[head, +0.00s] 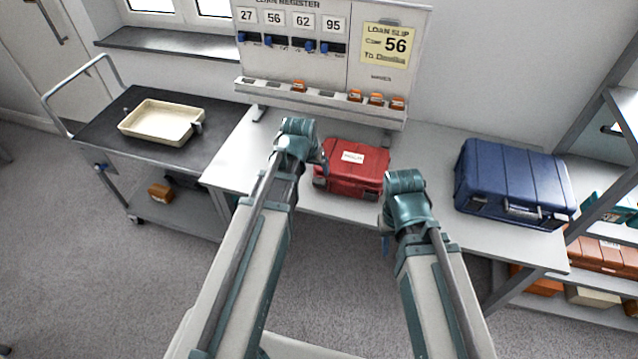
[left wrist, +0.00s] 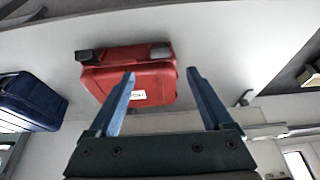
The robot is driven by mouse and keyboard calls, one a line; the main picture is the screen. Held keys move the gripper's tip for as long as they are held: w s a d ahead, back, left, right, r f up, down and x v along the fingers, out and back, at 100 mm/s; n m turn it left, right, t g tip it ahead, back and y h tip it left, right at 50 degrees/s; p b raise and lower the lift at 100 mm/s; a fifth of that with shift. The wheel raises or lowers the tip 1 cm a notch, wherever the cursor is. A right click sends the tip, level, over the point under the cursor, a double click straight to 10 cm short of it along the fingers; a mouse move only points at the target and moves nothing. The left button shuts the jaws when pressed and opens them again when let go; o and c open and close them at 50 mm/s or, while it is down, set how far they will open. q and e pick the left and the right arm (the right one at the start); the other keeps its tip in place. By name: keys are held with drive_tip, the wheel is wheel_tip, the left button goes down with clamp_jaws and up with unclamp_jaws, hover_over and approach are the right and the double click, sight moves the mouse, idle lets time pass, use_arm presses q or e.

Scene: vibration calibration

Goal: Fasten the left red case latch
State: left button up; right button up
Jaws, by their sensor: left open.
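The red case (head: 357,160) stands closed on the table, with a white label on its lid. In the left wrist view the red case (left wrist: 135,72) appears turned around, with two dark latches on its front. The left latch (left wrist: 160,50) is on the right there, the other latch (left wrist: 90,55) on the left. I cannot tell whether either is fastened. My left gripper (left wrist: 160,73) is open and empty, its fingers apart and pointing toward the case's left part. In the head view my left wrist hides the fingers.
A blue case (head: 512,182) stands on the table at right. A board with numbered tags (head: 292,20) and a yellow slip (head: 386,45) stands behind. A trolley with a cream tray (head: 160,122) is at left. Table room is free between the two cases.

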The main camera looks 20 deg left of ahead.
sight(318, 183)
use_arm(q)
drive_tip(key=b+x, duration=1.1)
drive_tip(key=x, duration=0.2)
drive_tip(key=shift+f+b, duration=0.1)
drive_tip(key=shift+b, duration=0.2)
